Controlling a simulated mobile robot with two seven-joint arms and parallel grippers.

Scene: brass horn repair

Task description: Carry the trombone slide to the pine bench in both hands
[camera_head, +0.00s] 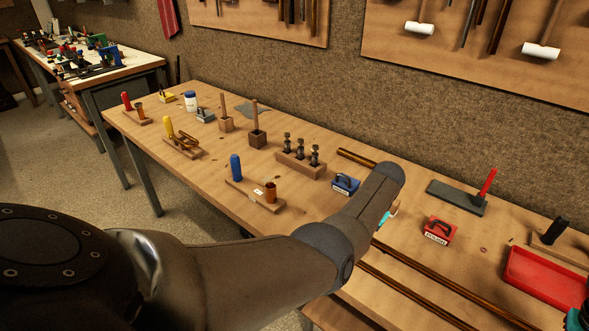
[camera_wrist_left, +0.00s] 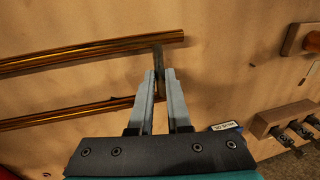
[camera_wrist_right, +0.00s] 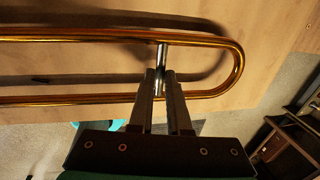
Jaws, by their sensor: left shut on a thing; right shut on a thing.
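The trombone slide is a pair of long brass tubes (camera_head: 450,283) running over the wooden bench (camera_head: 330,215) to the lower right. Its U-bend (camera_wrist_right: 238,65) shows in the right wrist view, with a shadow on the wood beneath. My left gripper (camera_wrist_left: 158,75) is shut on the crossbar near the tubes' open ends; in the head view my forearm hides it. My right gripper (camera_wrist_right: 160,75) is shut on the silver crossbar near the bend. I cannot tell how high the slide is above the wood, or which bench is pine.
Mouthpieces in a wooden block (camera_head: 300,163), a blue block (camera_head: 345,184), a red block (camera_head: 439,229), a red tray (camera_head: 545,280) and a dark slab (camera_head: 456,196) stand on the bench. Another brass tube (camera_head: 355,157) lies behind my arm. A second bench (camera_head: 110,72) stands far left.

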